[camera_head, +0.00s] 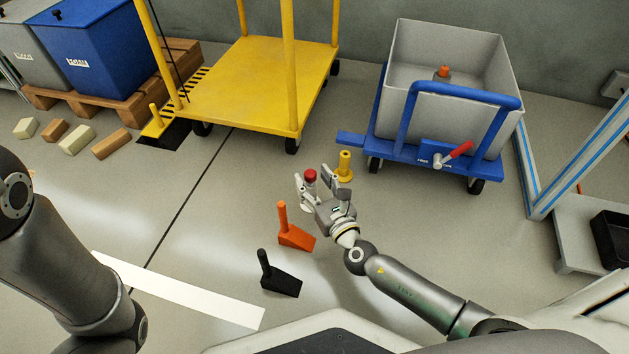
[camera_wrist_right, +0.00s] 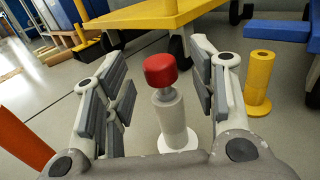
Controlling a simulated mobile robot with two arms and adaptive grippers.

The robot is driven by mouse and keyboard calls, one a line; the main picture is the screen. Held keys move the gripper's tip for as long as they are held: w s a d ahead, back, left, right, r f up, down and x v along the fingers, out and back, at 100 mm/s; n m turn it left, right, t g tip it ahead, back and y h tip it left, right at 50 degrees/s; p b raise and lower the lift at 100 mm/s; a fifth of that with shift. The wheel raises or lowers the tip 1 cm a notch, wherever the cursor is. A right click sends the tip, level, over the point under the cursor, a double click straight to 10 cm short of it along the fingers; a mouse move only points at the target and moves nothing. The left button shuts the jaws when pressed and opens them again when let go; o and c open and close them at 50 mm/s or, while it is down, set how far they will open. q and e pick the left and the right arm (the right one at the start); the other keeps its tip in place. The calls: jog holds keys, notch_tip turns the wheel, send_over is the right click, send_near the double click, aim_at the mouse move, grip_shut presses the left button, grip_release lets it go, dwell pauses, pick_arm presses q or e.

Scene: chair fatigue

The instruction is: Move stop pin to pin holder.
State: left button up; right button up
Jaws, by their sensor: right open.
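A pin with a red knob (camera_head: 310,174) and a grey shaft stands upright in a white flanged cylinder (camera_wrist_right: 171,122) on the floor; this looks like the stop pin. In the right wrist view its red knob (camera_wrist_right: 160,70) sits between the fingers, with a gap on both sides. My right gripper (camera_head: 317,183) is open and around the pin without visible contact. A yellow flanged cylinder (camera_head: 344,165) with a hole in its top stands just right of it; it also shows in the right wrist view (camera_wrist_right: 258,82). My left gripper is outside the view.
An orange wedge (camera_head: 295,238) and a black wedge (camera_head: 281,286) with upright handles lie near my right gripper. A yellow trolley (camera_head: 255,85) and a blue cart (camera_head: 402,151) with a grey bin stand behind.

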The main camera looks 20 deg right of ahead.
jog(key=s+d, duration=0.1)
jog(key=s, duration=1.1)
jog(key=shift+d, duration=0.25)
